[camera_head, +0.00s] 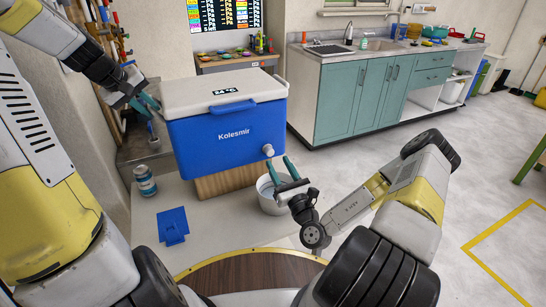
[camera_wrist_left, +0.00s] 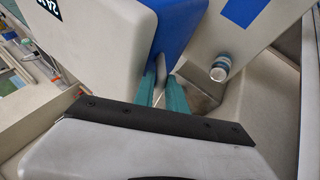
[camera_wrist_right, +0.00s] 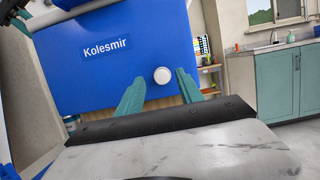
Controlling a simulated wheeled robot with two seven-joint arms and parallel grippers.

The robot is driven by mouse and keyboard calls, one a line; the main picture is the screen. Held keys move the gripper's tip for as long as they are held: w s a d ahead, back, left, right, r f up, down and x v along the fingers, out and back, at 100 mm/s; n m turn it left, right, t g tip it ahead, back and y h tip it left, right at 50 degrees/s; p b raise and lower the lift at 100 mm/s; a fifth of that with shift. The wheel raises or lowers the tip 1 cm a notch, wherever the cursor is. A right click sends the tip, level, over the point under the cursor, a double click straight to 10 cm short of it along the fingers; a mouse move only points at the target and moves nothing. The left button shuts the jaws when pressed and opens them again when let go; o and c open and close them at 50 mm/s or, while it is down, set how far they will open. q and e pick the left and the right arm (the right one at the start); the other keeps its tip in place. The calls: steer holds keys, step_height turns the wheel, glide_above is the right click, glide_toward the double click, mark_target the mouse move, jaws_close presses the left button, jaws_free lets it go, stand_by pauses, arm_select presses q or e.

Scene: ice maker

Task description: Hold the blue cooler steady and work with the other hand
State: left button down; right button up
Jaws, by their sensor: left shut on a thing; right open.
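The blue cooler (camera_head: 222,141) has a closed white lid (camera_head: 220,88), a blue front handle and a "Kolesmir" label. It stands on a wooden block (camera_head: 226,181). A round white knob (camera_head: 268,150) sits low on its front at the right. My left gripper (camera_head: 152,108) is at the cooler's left end; the left wrist view shows its teal fingers (camera_wrist_left: 163,92) shut on a part there, mostly hidden. My right gripper (camera_head: 279,172) is open just below and in front of the knob. In the right wrist view the knob (camera_wrist_right: 162,76) lies between and beyond the teal fingers, apart from them.
A blue-white jar (camera_head: 145,181) and a blue flat piece (camera_head: 172,226) lie left of the block. A teal-fronted sink counter (camera_head: 365,100) is behind.

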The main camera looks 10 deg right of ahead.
steer(key=shift+s+d, duration=0.15)
steer(key=shift+s, duration=0.25)
steer(key=s+d, duration=0.2)
steer(key=s, duration=0.4)
steer(key=shift+s, duration=0.3)
arm_select(q)
steer(key=c, duration=1.7)
jaws_free()
steer(key=shift+v, duration=4.05)
